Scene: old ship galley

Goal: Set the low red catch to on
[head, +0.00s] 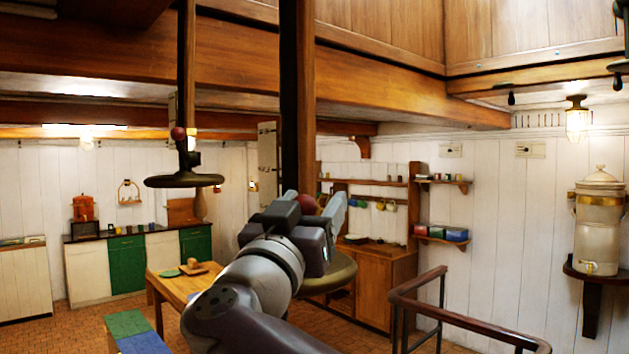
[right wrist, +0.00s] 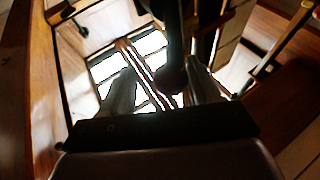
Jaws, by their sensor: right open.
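A dark red ball knob (head: 307,203) shows by the nearer wooden post, above a round dark disc (head: 340,280). I take it for the red catch; its setting cannot be read. My right gripper (head: 320,208) is in front of the post at this knob, partly hiding knob and disc. In the right wrist view the knob (right wrist: 172,79) looks dark and sits between the two open fingers (right wrist: 163,88). I cannot tell whether they touch it. A similar reddish knob (head: 178,133) is above a disc (head: 185,181) on the farther post. My left gripper is not in view.
A wooden handrail (head: 430,305) stands at the lower right. A table (head: 180,288) with a board and bread is behind my arm. Another dark hanging fixture (head: 620,66) is at the upper right edge.

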